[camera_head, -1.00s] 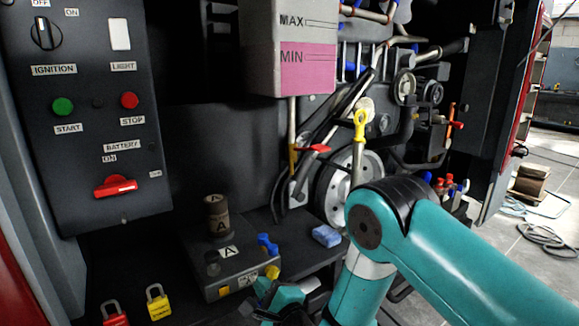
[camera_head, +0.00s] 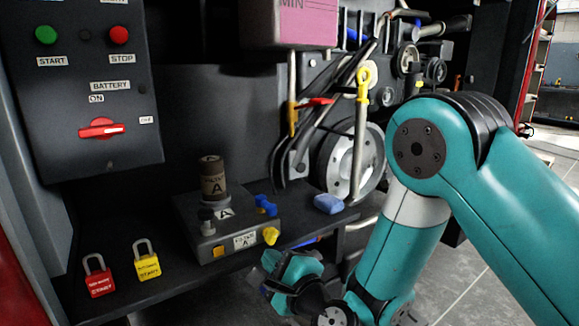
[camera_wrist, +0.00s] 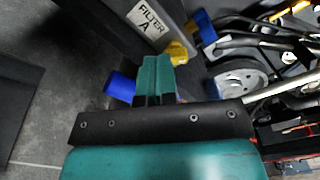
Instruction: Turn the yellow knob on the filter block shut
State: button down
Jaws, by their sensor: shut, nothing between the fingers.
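The filter block (camera_head: 190,222) is a dark grey box on the black shelf, bearing a brown canister (camera_head: 213,180) marked A. The yellow knob (camera_head: 271,235) sticks out at the front right corner, beside the "FILTER A" label (camera_head: 244,240). A blue knob (camera_head: 265,205) is on the block's right side. My gripper (camera_head: 272,264) is just below and in front of the yellow knob, apart from it in the head view. In the wrist view, my teal fingers (camera_wrist: 155,68) are shut and empty, close to the yellow knob (camera_wrist: 180,51). I cannot tell there whether they touch.
A blue sponge (camera_head: 328,204) lies right of the block. The control panel (camera_head: 75,130) stands behind at left, and a pulley wheel (camera_head: 335,188) and hoses behind at right.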

jog(key=shift+s+d+b, duration=0.4)
jog(key=shift+s+b, duration=0.1)
jog(key=shift+s, duration=0.1)
